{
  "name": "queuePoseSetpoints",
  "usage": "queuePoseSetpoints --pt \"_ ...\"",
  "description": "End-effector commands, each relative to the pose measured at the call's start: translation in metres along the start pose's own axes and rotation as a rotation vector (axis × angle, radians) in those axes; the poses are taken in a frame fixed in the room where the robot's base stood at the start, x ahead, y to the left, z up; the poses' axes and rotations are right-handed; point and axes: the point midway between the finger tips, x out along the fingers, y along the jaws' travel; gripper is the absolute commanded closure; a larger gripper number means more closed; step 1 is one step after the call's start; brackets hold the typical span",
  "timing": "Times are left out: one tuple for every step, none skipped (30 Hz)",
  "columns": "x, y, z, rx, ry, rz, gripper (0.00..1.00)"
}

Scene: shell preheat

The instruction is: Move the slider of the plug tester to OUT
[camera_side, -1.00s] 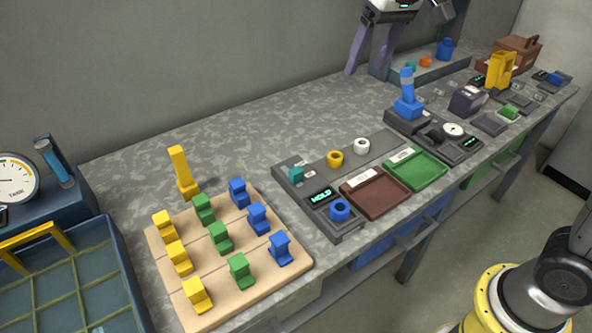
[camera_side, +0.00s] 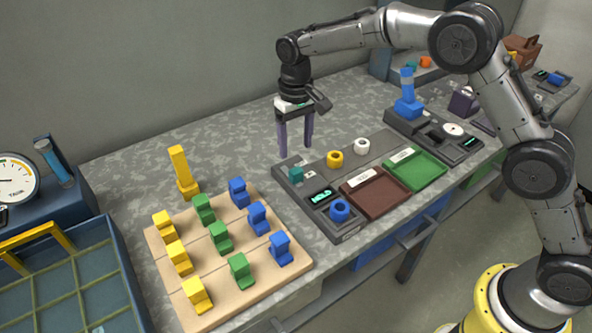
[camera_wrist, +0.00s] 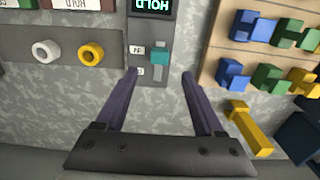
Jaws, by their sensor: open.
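The plug tester (camera_side: 322,218) is a grey panel with a lit display reading HOLD (camera_side: 321,196). Its teal slider block (camera_side: 296,174) sits at the panel's back left corner. In the wrist view the slider (camera_wrist: 159,56) lies below the display, beside the upper of two small white labels (camera_wrist: 137,50), whose text is too small to read. My gripper (camera_side: 295,148) points down, open and empty, above and slightly behind the slider. In the wrist view my fingertips (camera_wrist: 160,74) lie either side of the slider, nearer the lower label, apart from it.
A yellow ring (camera_side: 335,158), a white ring (camera_side: 361,146) and a blue ring (camera_side: 340,210) sit on the panel. A brown tray (camera_side: 377,207) and green tray (camera_side: 430,174) adjoin. A wooden board (camera_side: 205,270) with several coloured blocks and a yellow upright block (camera_side: 181,170) stand left.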

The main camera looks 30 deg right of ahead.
Motion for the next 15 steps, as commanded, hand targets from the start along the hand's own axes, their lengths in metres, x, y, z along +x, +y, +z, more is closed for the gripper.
queuePoseSetpoints --pt "0.012 0.001 0.001 0.000 -0.005 0.001 0.30" --pt "0.018 0.001 0.001 0.000 -0.005 0.001 0.30" --pt "0.026 0.001 0.001 0.000 -0.006 0.002 0.30" --pt "0.032 0.001 0.001 0.000 -0.006 0.002 0.30" --pt "0.038 0.001 0.001 0.000 -0.005 0.001 0.30" --pt "0.045 0.001 0.001 0.000 -0.005 0.001 0.30" --pt "0.051 0.001 0.001 0.001 -0.004 0.001 0.30" --pt "0.056 0.001 0.001 0.001 -0.005 0.001 0.30" --pt "0.062 0.001 0.001 0.001 -0.004 0.001 0.30" --pt "0.066 0.001 0.001 0.001 -0.003 0.001 0.30" --pt "0.070 0.001 0.001 0.001 -0.003 0.001 0.30" --pt "0.075 0.001 0.001 0.001 -0.002 0.001 0.30" --pt "0.078 0.001 0.001 0.001 -0.002 0.001 0.30" --pt "0.081 0.001 0.001 0.001 -0.003 0.001 0.30" --pt "0.084 0.001 0.001 0.001 -0.002 0.001 0.30"
